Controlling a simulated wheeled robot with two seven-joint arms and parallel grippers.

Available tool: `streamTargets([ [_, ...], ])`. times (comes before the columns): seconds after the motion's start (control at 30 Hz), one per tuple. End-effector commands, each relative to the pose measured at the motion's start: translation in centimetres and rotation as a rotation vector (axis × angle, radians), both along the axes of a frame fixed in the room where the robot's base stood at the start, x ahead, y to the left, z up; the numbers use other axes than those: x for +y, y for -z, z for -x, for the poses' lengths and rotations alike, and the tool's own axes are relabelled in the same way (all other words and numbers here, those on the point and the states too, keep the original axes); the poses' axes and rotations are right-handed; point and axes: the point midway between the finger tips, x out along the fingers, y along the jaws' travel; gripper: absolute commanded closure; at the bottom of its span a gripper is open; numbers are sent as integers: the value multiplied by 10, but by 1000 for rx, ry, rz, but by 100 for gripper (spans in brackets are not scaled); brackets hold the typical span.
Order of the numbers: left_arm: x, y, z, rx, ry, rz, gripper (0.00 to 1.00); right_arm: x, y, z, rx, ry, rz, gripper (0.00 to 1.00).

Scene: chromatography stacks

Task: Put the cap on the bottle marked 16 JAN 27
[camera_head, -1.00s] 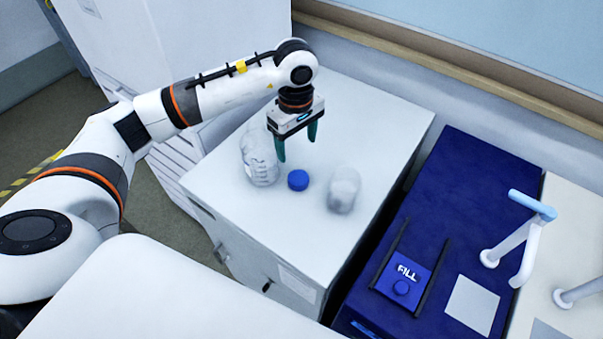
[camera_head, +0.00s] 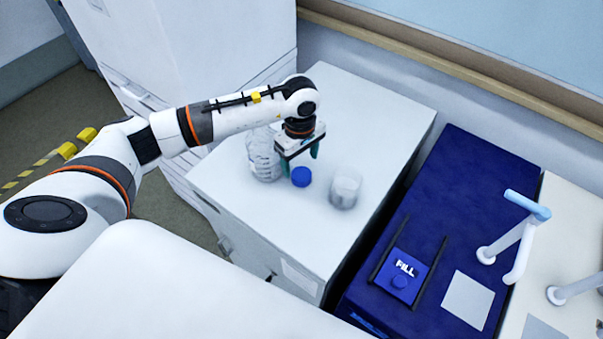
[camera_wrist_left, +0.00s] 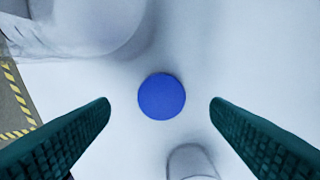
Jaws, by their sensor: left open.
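The blue cap (camera_head: 301,177) lies on the white cabinet top between two clear containers. A larger clear bottle (camera_head: 262,155) stands to its left, and a smaller clear container (camera_head: 345,189) stands to its right. No date marking is readable on either. My left gripper (camera_head: 299,162) is open, pointing down just over the cap. In the left wrist view the cap (camera_wrist_left: 161,96) sits centred between the two separated green fingers, which do not touch it. The large bottle (camera_wrist_left: 80,25) fills the upper left there. My right gripper is not in view.
The white cabinet top (camera_head: 372,115) is clear behind and to the right of the containers. A wall is behind.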

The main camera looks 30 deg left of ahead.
Motion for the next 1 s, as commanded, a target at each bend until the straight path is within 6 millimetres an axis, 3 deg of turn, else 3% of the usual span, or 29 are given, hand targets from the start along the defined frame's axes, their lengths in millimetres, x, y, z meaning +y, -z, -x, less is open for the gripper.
streamTargets([
  [0.23, 0, 7, 0, 4, -1, 2, 29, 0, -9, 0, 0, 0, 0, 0],
  [0.37, 0, 26, 0, 6, -2, 2, 29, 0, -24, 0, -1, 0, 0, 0],
  [0.53, 0, 48, -1, 3, -1, 1, 29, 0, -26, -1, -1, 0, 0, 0],
  [0.9, 1, 52, -2, -1, 0, 1, 29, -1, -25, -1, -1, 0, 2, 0],
  [1.0, 1, 52, -2, -1, 0, 1, 43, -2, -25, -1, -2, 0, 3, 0],
])
